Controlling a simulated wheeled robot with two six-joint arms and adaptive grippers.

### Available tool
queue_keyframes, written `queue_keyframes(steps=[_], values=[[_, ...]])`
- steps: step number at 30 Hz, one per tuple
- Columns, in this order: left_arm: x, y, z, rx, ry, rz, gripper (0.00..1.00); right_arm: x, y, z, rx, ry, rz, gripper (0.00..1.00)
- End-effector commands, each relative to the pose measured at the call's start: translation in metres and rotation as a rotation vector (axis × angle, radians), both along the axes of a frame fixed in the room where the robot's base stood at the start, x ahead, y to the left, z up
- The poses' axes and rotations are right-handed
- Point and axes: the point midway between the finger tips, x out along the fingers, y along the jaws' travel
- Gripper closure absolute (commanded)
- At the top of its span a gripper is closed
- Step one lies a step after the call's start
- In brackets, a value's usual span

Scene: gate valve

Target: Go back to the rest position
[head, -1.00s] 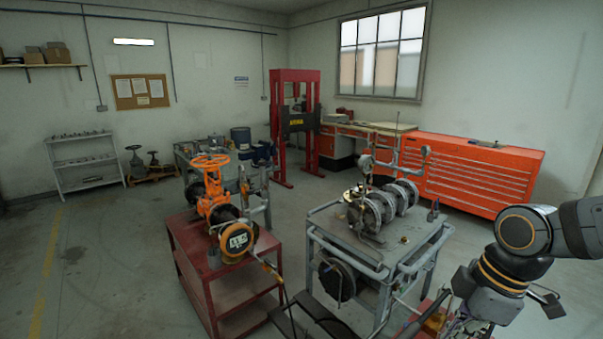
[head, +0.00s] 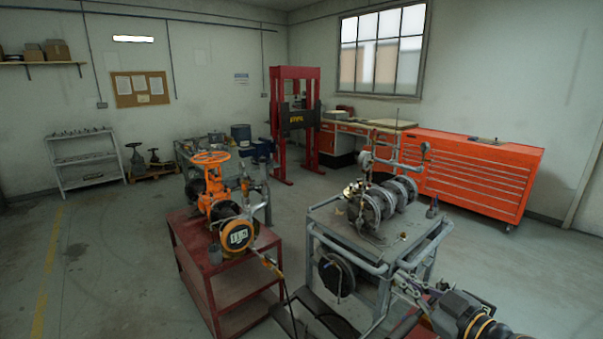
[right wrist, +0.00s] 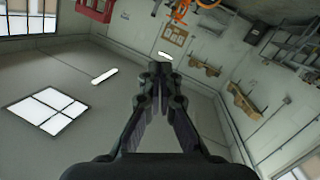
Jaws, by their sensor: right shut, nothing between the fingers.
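My right gripper (head: 400,279) is at the lower right of the head view, in front of the right side of the grey cart. In the right wrist view its fingers (right wrist: 160,70) are closed together with nothing between them, and point at the walls and ceiling. The orange gate valve (head: 216,192) with its handwheel stands on the red cart (head: 230,287), well to the left of the gripper. Part of an orange wheel (right wrist: 182,10) also shows at the top of the right wrist view. My left gripper is not in view.
The grey cart (head: 326,213) carries flanged pipe parts (head: 377,205) and lies close to my right gripper. An orange tool cabinet (head: 470,172) and a red press (head: 296,118) stand behind.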

Motion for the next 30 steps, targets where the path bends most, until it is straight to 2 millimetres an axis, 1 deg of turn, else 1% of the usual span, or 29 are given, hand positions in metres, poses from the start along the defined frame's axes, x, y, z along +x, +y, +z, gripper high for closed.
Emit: queue_keyframes(steps=[1,2,3,5,6,7,9,11,12,14,15,18,20,21,22,24,25,26,27,29,30], values=[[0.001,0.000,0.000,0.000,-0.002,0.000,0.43,0.000,-0.018,-0.015,0.042,0.009,-0.131,1.00],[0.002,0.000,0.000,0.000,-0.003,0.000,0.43,-0.001,-0.030,-0.026,0.048,0.024,-0.210,1.00],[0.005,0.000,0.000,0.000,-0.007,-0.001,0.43,-0.005,-0.045,-0.044,0.050,0.059,-0.313,1.00],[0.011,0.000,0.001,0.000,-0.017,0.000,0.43,-0.018,-0.064,-0.075,0.046,0.141,-0.455,1.00],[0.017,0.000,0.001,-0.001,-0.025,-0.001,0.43,-0.030,-0.074,-0.098,0.038,0.214,-0.536,1.00],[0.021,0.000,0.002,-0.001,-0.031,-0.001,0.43,-0.041,-0.079,-0.114,0.029,0.270,-0.587,1.00],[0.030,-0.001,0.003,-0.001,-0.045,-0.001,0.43,-0.067,-0.083,-0.149,0.009,0.411,-0.671,1.00],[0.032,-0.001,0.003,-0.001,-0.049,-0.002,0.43,-0.090,-0.082,-0.175,-0.009,0.531,-0.715,1.00],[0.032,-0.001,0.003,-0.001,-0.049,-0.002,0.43,-0.105,-0.078,-0.189,-0.018,0.607,-0.732,1.00],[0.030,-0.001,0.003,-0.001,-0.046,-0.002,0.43,-0.127,-0.070,-0.208,-0.029,0.717,-0.742,1.00],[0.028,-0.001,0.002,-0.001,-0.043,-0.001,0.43,-0.141,-0.064,-0.219,-0.036,0.787,-0.742,1.00],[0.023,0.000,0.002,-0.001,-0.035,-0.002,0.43,-0.176,-0.045,-0.241,-0.045,0.953,-0.717,1.00],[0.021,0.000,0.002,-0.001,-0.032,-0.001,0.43,-0.196,-0.031,-0.251,-0.045,1.048,-0.688,1.00],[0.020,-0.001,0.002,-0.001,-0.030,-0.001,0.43,-0.209,-0.021,-0.256,-0.045,1.110,-0.664,1.00],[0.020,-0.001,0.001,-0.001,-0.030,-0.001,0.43,-0.217,-0.015,-0.261,-0.046,1.149,-0.646,1.00],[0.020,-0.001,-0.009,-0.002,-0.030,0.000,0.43,-0.207,-0.022,-0.300,-0.061,1.147,-0.656,1.00],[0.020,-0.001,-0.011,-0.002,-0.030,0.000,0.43,-0.205,-0.023,-0.314,-0.062,1.151,-0.658,1.00],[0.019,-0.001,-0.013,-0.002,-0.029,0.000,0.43,-0.203,-0.025,-0.328,-0.063,1.154,-0.660,1.00],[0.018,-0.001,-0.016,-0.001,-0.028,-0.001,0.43,-0.201,-0.026,-0.347,-0.063,1.162,-0.662,1.00],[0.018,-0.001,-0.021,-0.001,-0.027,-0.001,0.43,-0.200,-0.029,-0.377,-0.064,1.170,-0.666,1.00],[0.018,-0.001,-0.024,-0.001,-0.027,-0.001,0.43,-0.200,-0.031,-0.399,-0.065,1.178,-0.668,1.00]])
